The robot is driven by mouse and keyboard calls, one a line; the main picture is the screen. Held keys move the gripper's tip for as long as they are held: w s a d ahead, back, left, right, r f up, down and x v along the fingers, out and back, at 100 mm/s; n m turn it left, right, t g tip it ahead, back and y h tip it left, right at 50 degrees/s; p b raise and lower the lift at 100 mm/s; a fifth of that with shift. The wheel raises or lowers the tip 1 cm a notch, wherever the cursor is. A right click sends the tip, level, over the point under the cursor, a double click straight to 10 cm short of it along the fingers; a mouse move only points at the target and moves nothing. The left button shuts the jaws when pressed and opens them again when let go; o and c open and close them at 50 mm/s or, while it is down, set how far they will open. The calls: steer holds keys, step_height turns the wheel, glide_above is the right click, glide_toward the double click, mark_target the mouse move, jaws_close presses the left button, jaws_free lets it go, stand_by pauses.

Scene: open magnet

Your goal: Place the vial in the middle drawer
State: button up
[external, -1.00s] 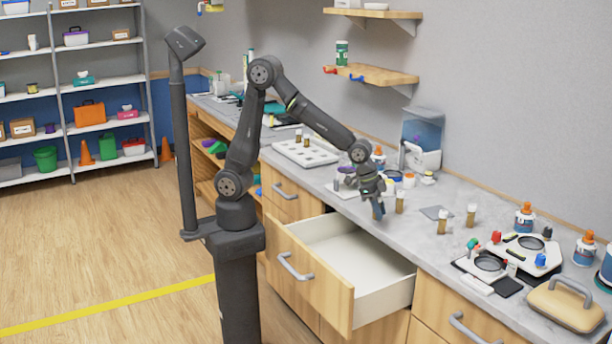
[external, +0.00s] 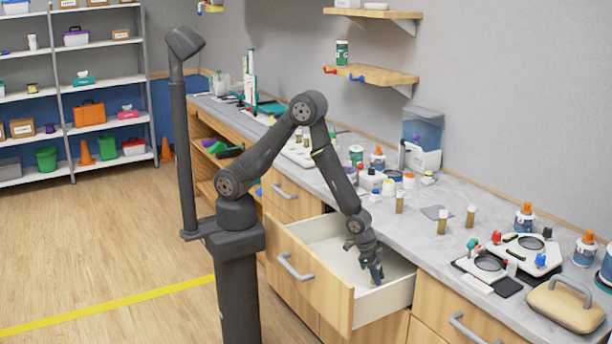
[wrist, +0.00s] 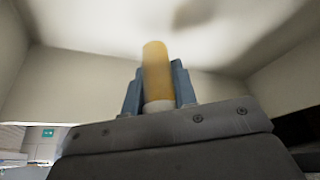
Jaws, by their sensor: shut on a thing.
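The vial (wrist: 157,75) is amber with a white cap and sits between the two blue-grey fingers of my gripper (wrist: 160,88) in the wrist view. My gripper is shut on it. In the external view my gripper (external: 375,275) points down inside the open middle drawer (external: 330,240), near its right side. The vial is mostly hidden there behind the fingers. The drawer is pulled out, with a wooden front, a grey handle and white inside walls. I cannot tell whether the vial touches the drawer floor.
Other amber vials (external: 441,222) stand on the grey counter (external: 400,235) behind the drawer. Bottles and jars crowd the counter further back. Magnifier stands (external: 487,264) and a tan case (external: 566,303) lie to the right. The drawer's left part looks empty.

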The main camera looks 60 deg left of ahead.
steer(key=shift+w+a+f, duration=0.1)
steer(key=shift+a+f, duration=0.3)
steer(key=shift+f, duration=2.45)
steer(key=shift+f, duration=0.15)
steer(key=o, duration=1)
steer(key=shift+r, duration=0.45)
steer(key=v, duration=1.1)
steer(key=shift+a+r, duration=0.15)
